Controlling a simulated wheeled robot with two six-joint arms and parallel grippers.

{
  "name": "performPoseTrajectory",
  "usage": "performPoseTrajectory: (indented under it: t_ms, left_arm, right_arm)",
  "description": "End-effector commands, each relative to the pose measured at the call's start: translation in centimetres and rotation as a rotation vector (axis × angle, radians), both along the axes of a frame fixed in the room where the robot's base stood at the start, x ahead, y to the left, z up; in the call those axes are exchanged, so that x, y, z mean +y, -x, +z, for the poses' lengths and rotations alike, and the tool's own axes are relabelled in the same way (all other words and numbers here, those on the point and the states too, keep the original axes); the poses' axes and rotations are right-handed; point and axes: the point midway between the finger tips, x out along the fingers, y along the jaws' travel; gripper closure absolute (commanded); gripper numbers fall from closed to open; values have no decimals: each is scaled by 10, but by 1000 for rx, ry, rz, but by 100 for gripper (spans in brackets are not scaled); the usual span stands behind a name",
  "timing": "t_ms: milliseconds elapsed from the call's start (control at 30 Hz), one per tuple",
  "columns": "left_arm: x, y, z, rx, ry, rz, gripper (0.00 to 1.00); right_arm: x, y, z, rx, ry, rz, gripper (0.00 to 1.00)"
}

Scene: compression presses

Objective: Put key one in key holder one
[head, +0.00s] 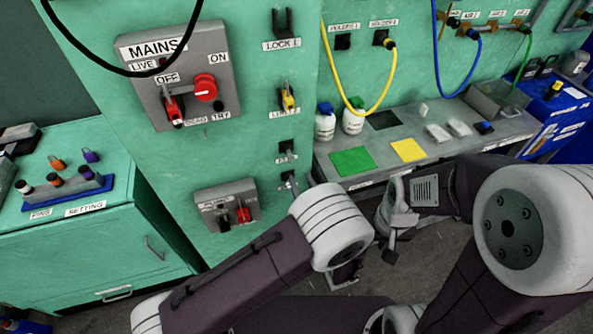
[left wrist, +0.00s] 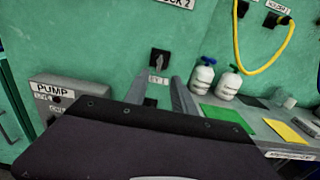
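The upper key holder (head: 286,147), a dark square on the green panel with a label that seems to read KEY 1, also shows in the left wrist view (left wrist: 159,61). A second dark holder (head: 286,177) is below it, partly hidden by my left gripper. My left gripper (left wrist: 162,92) reaches to the panel just below the upper holder's label, its grey fingers spread apart. No key can be made out clearly; a small dark shape between the fingers is unclear. My right gripper (head: 391,250) hangs over the floor in front of the bench, its fingers not clear.
A pump box (head: 228,205) is left of the holders, below the mains box (head: 180,78). A grey bench (head: 440,152) with two white bottles and green and yellow squares is to the right. A setting cabinet (head: 90,240) stands at the left.

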Motion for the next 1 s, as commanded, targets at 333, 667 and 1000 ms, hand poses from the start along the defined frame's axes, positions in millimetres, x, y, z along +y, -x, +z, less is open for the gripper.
performPoseTrajectory:
  t_ms: [333, 667, 1000]
  left_arm:
    - [-3, 11, 0, 0, 0, 1, 69]
    - [-3, 10, 0, 0, 0, 1, 69]
    - [58, -23, 37, -44, 73, 178, 69]
  right_arm:
    - [0, 0, -1, 0, 0, 0, 62]
    - [0, 0, -1, 0, 0, 0, 62]
    - [0, 0, 6, 0, 0, 0, 62]
